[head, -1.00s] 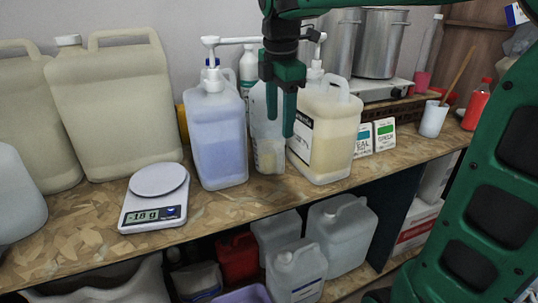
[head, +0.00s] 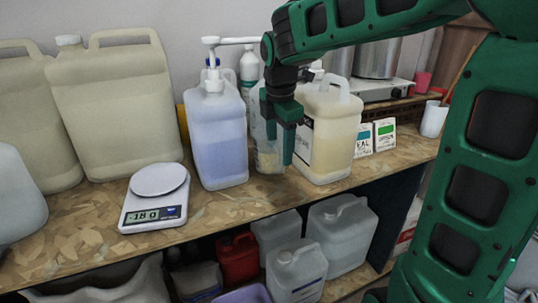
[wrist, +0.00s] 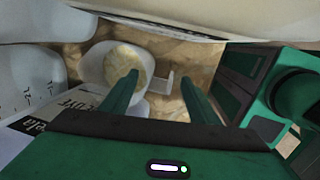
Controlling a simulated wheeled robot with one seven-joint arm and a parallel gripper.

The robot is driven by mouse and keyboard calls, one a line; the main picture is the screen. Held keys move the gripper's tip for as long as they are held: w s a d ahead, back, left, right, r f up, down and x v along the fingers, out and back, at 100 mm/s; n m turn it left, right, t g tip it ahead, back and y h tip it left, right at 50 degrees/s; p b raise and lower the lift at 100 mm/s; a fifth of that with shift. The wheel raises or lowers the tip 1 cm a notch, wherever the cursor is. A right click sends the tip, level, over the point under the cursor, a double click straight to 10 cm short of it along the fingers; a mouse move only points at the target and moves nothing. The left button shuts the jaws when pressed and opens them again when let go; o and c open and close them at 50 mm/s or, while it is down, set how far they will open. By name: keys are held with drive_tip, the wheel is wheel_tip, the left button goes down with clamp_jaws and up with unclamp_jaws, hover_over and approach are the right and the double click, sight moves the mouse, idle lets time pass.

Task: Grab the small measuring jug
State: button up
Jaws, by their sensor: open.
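The small measuring jug (head: 266,158) is clear plastic and stands on the wooden shelf between the blue-filled pump container and the yellowish canister. My gripper hides much of it in the head view. The wrist view shows the jug (wrist: 97,66) from above, upright, with a yellowish round inside and a handle (wrist: 165,84) to the right. My gripper (head: 279,155) points down in front of the jug. In the wrist view its open fingers (wrist: 160,80) are spread, the left one overlapping the jug's edge and the handle lying between them. I cannot tell whether they touch it.
The blue-filled container (head: 220,145) stands close on the left, and the yellowish canister (head: 330,135) close on the right. A white scale (head: 157,195) sits further left. Two small cartons (head: 374,137) stand right of the canister. The shelf front before the jug is clear.

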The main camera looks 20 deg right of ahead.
drive_tip(key=shift+f, duration=0.4)
clamp_jaws()
drive_tip(key=shift+r, duration=0.2)
